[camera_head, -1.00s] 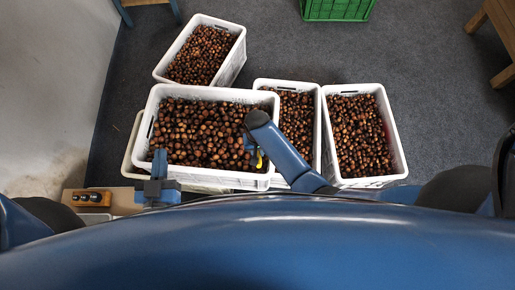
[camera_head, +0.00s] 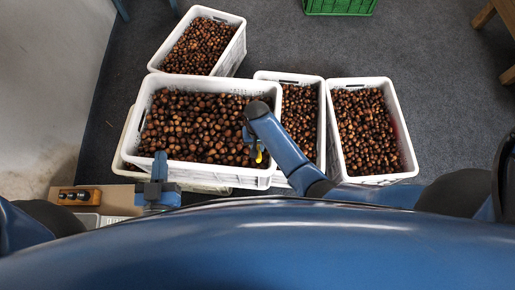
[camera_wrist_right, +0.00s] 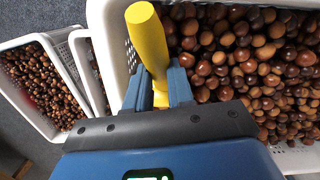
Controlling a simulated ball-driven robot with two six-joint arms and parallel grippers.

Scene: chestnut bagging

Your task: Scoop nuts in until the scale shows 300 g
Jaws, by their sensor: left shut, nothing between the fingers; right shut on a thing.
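Brown chestnuts (camera_head: 205,122) fill a large white crate (camera_head: 152,84) in front of me. They also show close up in the right wrist view (camera_wrist_right: 262,62). My right gripper (camera_head: 257,147) is over the right part of this crate. In the right wrist view the right gripper (camera_wrist_right: 160,92) is shut on a yellow handle (camera_wrist_right: 147,38). The scoop end of this tool is hidden. My left gripper (camera_head: 159,164) is shut and empty at the crate's front left edge. No scale reading is legible, and no bag can be made out.
More white crates of chestnuts stand behind (camera_head: 240,42), beside (camera_head: 320,92) and at the right (camera_head: 386,84). A wooden block with dark round pieces (camera_head: 75,196) lies on a light surface (camera_head: 122,199) at lower left. A green crate (camera_head: 340,6) is far back. Grey floor is open at upper right.

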